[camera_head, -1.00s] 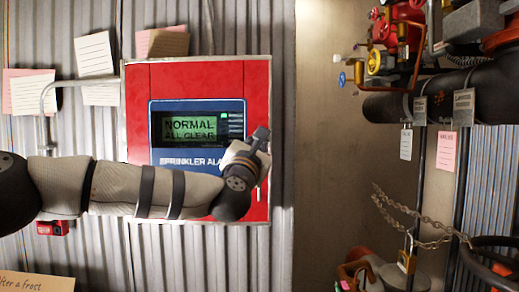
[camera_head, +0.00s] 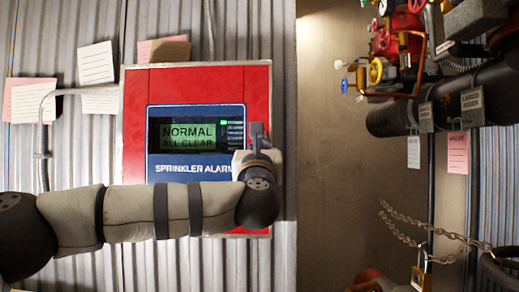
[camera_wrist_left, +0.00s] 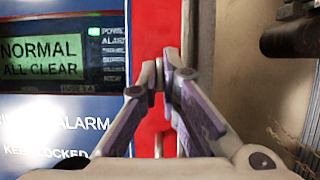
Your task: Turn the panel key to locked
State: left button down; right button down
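The red alarm panel (camera_head: 195,78) is mounted on the corrugated wall, with a blue face and a green screen reading NORMAL, ALL CLEAR. My left gripper (camera_head: 257,135) is in front of the panel's right side, at the right edge of the blue face. The panel key is not visible; my gripper and arm cover the lower right of the panel. My right gripper is not in view.
Paper notes (camera_head: 96,62) hang at the upper left, beside a grey conduit (camera_head: 44,140). To the right are a dark pipe (camera_head: 395,117), red valves (camera_head: 400,35), hanging tags (camera_head: 457,153), a chain (camera_head: 410,232) and a padlock (camera_head: 420,278). The bare wall (camera_head: 340,180) between is clear.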

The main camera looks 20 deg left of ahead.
pick_arm(q)
jog(key=shift+r, duration=0.25)
jog(key=c, duration=1.9)
grip_release()
jog(key=shift+o, duration=0.5)
jog(key=shift+f, duration=0.1)
jog(key=shift+s+f, duration=0.1)
jog(key=v, duration=1.1)
jog(key=shift+s+f, duration=0.15)
jog(key=shift+s, duration=0.15)
jog(key=shift+d, duration=0.15)
